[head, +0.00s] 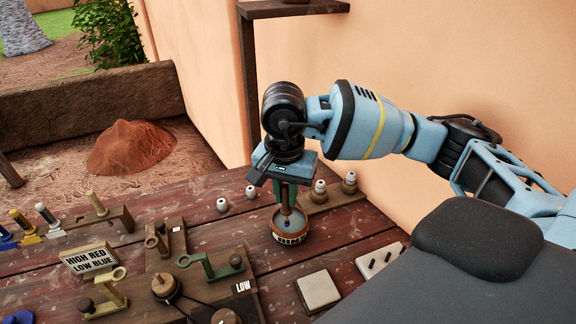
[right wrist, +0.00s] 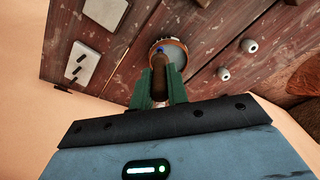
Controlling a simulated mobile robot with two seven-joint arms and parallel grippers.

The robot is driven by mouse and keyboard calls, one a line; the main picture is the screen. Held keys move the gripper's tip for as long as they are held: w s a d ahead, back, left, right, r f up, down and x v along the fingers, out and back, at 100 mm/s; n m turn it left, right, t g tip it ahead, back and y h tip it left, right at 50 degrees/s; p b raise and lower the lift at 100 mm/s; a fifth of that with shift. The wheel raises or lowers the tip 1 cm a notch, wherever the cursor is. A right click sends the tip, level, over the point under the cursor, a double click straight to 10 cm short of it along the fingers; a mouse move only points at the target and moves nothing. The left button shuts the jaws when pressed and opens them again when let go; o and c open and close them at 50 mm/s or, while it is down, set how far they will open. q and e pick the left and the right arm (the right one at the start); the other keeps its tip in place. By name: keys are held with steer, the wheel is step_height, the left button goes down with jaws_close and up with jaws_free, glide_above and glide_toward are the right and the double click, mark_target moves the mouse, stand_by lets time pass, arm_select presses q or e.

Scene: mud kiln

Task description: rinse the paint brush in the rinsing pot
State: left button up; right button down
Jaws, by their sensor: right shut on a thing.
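My right gripper (head: 286,203) points down over the rinsing pot, its green fingers shut on the paint brush (head: 289,217). The brush has a brown wooden handle and hangs roughly upright with its blue tip downward. The rinsing pot (head: 290,239) is a small round brown pot with a pale-marked band, standing on the plank table. The brush tip lies within the pot's mouth in both views; I cannot tell how deep it is. In the right wrist view the brush (right wrist: 159,72) runs from between the fingers toward the pot (right wrist: 181,50). My left gripper is out of view.
Small white-topped bottles (head: 320,187) stand behind the pot near the wall. A lever board (head: 210,272) and a "HIGH RED LOW BLUE" sign (head: 90,259) are at left. A pale square tile (head: 318,291) lies in front.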

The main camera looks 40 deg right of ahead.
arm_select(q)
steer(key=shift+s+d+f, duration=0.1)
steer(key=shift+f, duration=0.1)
arm_select(e)
steer(key=shift+w+d+r+m, duration=0.45)
steer(key=shift+w+d+m, duration=0.2)
steer(key=shift+m, duration=0.6)
steer(key=shift+w+d+r+m, duration=0.45)
steer(key=shift+w+d+m, duration=0.15)
steer(key=shift+m, duration=0.7)
steer(key=shift+w+d+r+m, duration=0.45)
steer(key=shift+w+d+m, duration=0.2)
steer(key=shift+m, duration=0.6)
